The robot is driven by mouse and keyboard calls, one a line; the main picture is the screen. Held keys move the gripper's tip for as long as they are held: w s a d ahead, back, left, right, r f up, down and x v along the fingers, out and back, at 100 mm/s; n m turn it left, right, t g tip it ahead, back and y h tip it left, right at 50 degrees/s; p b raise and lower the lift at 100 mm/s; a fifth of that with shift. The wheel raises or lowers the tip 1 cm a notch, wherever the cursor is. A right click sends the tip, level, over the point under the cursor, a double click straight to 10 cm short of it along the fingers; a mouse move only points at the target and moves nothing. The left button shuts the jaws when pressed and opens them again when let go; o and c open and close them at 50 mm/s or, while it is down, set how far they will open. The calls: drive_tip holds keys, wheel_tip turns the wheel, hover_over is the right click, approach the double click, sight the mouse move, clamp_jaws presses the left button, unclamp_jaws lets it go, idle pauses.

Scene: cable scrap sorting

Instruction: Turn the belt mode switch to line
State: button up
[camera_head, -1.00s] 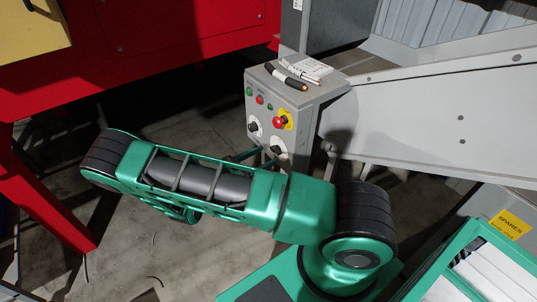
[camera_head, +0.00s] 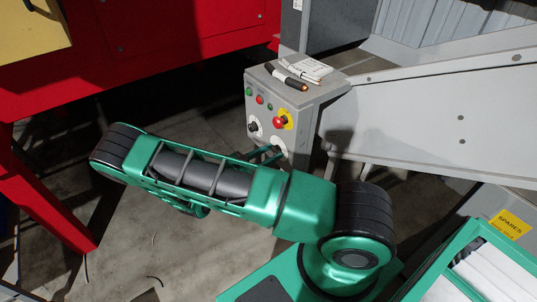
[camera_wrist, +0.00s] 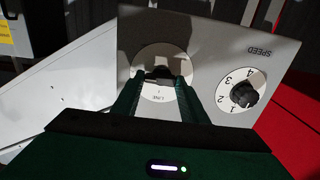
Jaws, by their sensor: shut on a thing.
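The belt mode switch is a dark knob (camera_wrist: 158,73) on a round white dial plate (camera_wrist: 146,60) in the wrist view. The word LINE reads on the plate, between my fingers and on my side of the knob. My gripper (camera_wrist: 160,82) has its two green fingers on either side of the knob and is shut on it. The exact angle of the knob's pointer is hidden. In the head view my gripper (camera_head: 272,153) reaches the lower right white dial plate (camera_head: 279,143) on the grey control box (camera_head: 312,100), and the knob is covered there.
The speed knob (camera_wrist: 242,94) sits beside the switch on the same panel. Above are a red emergency stop (camera_head: 279,121) and small buttons. A marker (camera_head: 287,80) and paper (camera_head: 306,68) lie on top. The red frame (camera_head: 170,50) and grey conveyor side (camera_head: 430,110) flank the box.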

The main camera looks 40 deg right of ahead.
drive_tip(key=shift+w, duration=0.15)
drive_tip(key=n, duration=0.4)
drive_tip(key=shift+w+n, duration=0.1)
drive_tip(key=shift+n, duration=0.2)
drive_tip(key=n, duration=0.4)
drive_tip(key=shift+r+n, duration=0.1)
drive_tip(key=shift+n, duration=0.2)
drive_tip(key=n, duration=0.4)
drive_tip(key=shift+w+n, duration=0.15)
drive_tip(key=shift+n, duration=2.25)
drive_tip(key=o, duration=1)
drive_tip(key=shift+o, duration=0.2)
